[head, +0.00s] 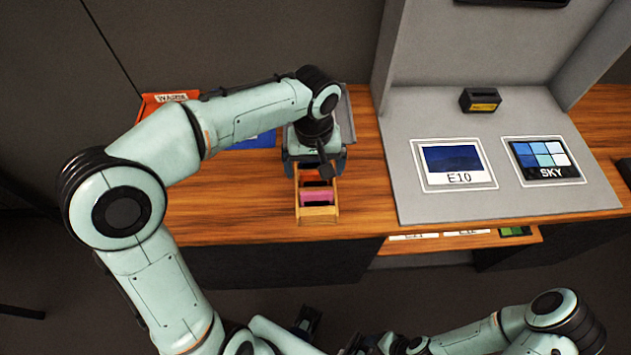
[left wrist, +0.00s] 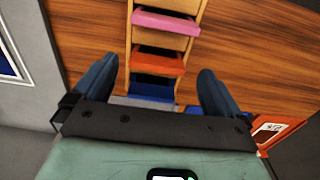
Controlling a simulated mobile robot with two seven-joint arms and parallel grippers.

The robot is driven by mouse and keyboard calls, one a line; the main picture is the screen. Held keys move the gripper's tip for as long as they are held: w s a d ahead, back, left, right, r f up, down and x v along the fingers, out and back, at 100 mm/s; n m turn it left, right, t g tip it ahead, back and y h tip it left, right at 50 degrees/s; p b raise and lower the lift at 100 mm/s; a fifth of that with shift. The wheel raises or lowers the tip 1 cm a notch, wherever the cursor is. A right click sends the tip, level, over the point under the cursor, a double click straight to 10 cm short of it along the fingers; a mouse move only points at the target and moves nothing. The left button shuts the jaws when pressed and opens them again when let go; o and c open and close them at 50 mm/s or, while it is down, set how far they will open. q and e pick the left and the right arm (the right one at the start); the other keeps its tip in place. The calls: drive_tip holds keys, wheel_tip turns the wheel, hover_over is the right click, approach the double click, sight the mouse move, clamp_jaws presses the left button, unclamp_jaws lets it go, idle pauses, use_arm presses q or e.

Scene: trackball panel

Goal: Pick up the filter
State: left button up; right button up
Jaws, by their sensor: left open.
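A light wooden rack (head: 318,212) stands on the wooden counter with coloured filters in a row. The pink filter (head: 318,197) is nearest the counter's front edge. An orange-red filter (left wrist: 158,61) and a blue filter (left wrist: 152,90) follow it in the left wrist view, where the pink filter (left wrist: 165,22) shows at the top. My left gripper (left wrist: 156,68) is open above the rack, its fingers apart on either side of the orange-red and blue filters. It covers the rack's rear part in the head view (head: 318,170).
An orange bin labelled waste (head: 160,100) and a blue item (head: 262,140) lie at the left. A grey panel on the right holds an E10 display (head: 455,160), a SKY colour display (head: 543,160) and a small black box (head: 480,99).

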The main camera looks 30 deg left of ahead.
sight(316, 173)
use_arm(q)
drive_tip(key=f, duration=0.3)
drive_tip(key=shift+w+f, duration=0.2)
drive_tip(key=shift+f, duration=0.05)
drive_tip(key=shift+c, duration=0.3)
drive_tip(key=c, duration=0.9)
drive_tip(key=shift+r, duration=0.15)
